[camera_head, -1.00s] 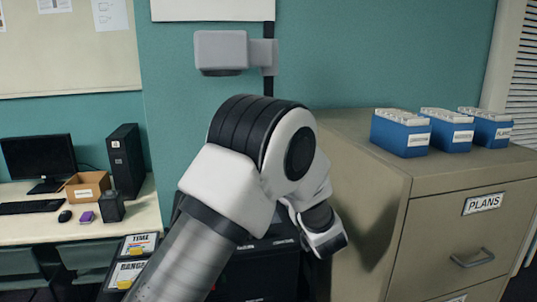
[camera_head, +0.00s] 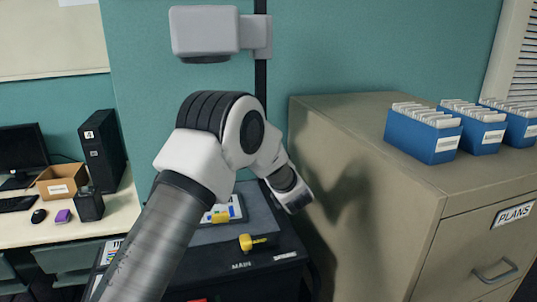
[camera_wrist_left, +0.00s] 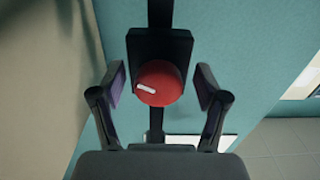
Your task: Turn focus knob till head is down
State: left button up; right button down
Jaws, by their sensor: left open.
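The red focus knob (camera_wrist_left: 160,84) shows in the left wrist view, with a short white mark on its left part. It sits on a black block (camera_wrist_left: 172,47) on a dark post. My left gripper (camera_wrist_left: 160,86) is open, with one finger on each side of the knob and a gap on both sides. In the head view the grey head (camera_head: 205,32) is high on the dark post (camera_head: 260,80), its body level. My left arm (camera_head: 190,190) covers the lower post, and the knob and fingers are hidden there. My right gripper is not in view.
A black stand marked MAIN (camera_head: 242,266) is below the arm, with a yellow-handled item (camera_head: 252,242) on it. A tan cabinet (camera_head: 365,150) stands close to the right, carrying blue card boxes (camera_head: 423,135). A desk (camera_head: 100,220) is at the left.

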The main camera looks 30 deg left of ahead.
pick_arm(q)
jog(key=shift+s+d+r, duration=0.2)
jog(key=shift+d+r, duration=0.1)
jog(key=shift+d, duration=0.05)
jog(key=shift+s+d+r, duration=0.1)
jog(key=shift+d, duration=0.05)
jog(key=c, duration=1.2)
jog(key=shift+o, duration=0.2)
